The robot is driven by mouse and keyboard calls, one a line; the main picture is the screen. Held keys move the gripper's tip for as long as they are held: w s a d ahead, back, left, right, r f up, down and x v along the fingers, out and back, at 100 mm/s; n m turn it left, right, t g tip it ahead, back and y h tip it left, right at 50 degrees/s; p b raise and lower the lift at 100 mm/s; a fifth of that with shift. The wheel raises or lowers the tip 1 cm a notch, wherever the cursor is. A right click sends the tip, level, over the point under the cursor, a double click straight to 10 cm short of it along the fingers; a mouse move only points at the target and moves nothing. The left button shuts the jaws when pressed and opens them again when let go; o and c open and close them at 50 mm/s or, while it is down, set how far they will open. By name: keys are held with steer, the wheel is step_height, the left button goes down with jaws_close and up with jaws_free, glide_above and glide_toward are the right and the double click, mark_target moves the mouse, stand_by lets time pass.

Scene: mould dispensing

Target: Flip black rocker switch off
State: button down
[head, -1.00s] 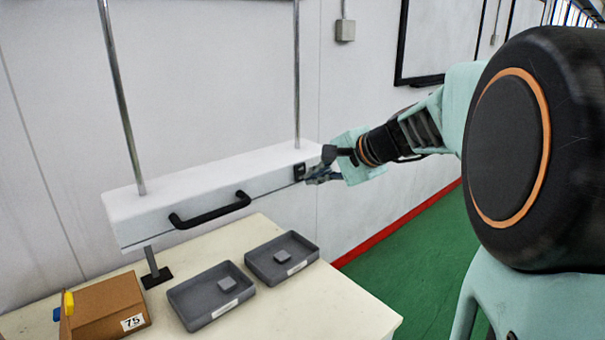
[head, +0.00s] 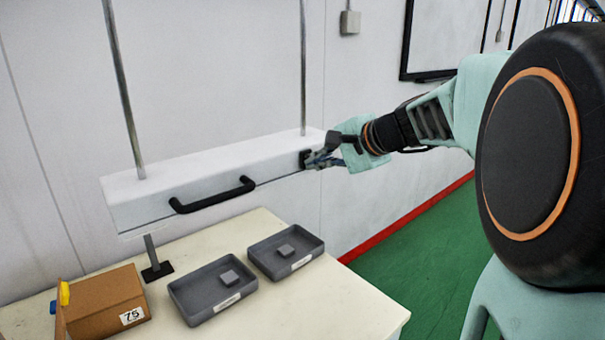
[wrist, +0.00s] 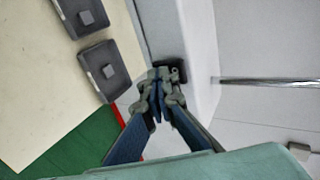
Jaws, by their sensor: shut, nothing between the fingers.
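The black rocker switch (head: 304,159) is on the front face of the white hanging box (head: 220,164), near its right end. In the wrist view the black switch (wrist: 178,70) shows partly behind my fingertips. My gripper (head: 314,162) is shut and empty, with its fingertips right at the switch. In the wrist view my gripper (wrist: 158,80) hides part of the switch, and I cannot tell whether the tips touch it. Which way the rocker is tipped cannot be made out.
A black handle (head: 212,195) sticks out of the box front. Below, a cream table (head: 330,310) bears two grey trays (head: 190,311) (head: 319,254), each with a small grey block, and a cardboard box (head: 105,305). Metal rods (head: 303,70) rise from the box. Green floor lies right.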

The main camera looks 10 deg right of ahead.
steer(key=shift+f+b, duration=0.4)
steer(key=shift+b, duration=0.15)
steer(key=shift+w+r+p, duration=0.1)
steer(key=shift+r+p, duration=0.25)
steer(key=shift+p, duration=0.1)
steer(key=shift+r, duration=0.1)
steer(key=shift+r+p, duration=0.55)
steer(key=shift+r, duration=0.2)
